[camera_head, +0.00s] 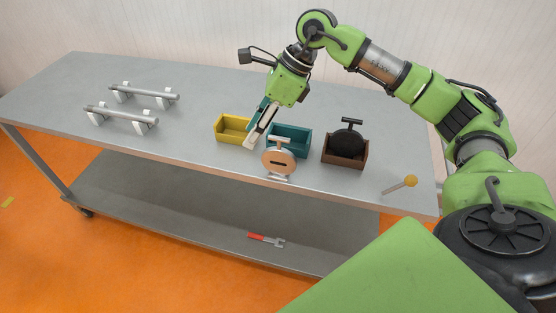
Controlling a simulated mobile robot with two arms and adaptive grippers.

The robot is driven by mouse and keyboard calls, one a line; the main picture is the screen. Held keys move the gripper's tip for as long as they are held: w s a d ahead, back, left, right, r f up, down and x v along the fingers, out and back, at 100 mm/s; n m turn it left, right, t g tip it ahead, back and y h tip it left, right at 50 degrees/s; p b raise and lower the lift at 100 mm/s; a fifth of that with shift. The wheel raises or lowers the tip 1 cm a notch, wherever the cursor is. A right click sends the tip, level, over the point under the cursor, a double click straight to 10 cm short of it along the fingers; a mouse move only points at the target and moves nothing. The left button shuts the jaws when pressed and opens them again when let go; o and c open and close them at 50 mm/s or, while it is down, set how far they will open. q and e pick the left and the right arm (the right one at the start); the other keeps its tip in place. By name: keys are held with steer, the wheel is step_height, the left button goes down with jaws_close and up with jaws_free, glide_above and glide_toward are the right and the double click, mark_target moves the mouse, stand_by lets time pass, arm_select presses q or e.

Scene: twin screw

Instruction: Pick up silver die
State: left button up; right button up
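A round die (278,158) stands upright at the front edge of the table. Its face is copper-coloured with a dark slot, and its rim and foot look silvery. No other die in view is plainly silver. My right gripper (254,138) points down, just up and left of this die, between a yellow bin and a teal bin. Its pale fingers are seen nearly edge-on, so I cannot tell whether they are open or touch anything. My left gripper is not in view.
The yellow bin (231,127), teal bin (303,141) and brown bin (358,163) stand in a row. A black round part (348,143) sits in the brown bin. A yellow-knobbed rod (409,181) lies right. Two silver bar racks (121,115) stand left. A red-handled wrench (265,239) lies below.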

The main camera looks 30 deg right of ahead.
mark_target(276, 148)
steer(key=s+d+r+h, duration=0.1)
steer(key=d+h, duration=0.2)
steer(key=d, duration=0.6)
steer(key=x, duration=0.2)
steer(key=p+x, duration=0.1)
steer(key=x, duration=0.5)
steer(key=shift+s+p, duration=0.3)
steer(key=shift+p, duration=0.05)
steer(key=p+x, duration=0.2)
steer(key=x, duration=0.3)
steer(key=shift+a+f, duration=0.15)
steer(key=shift+f, duration=0.15)
jaws_close()
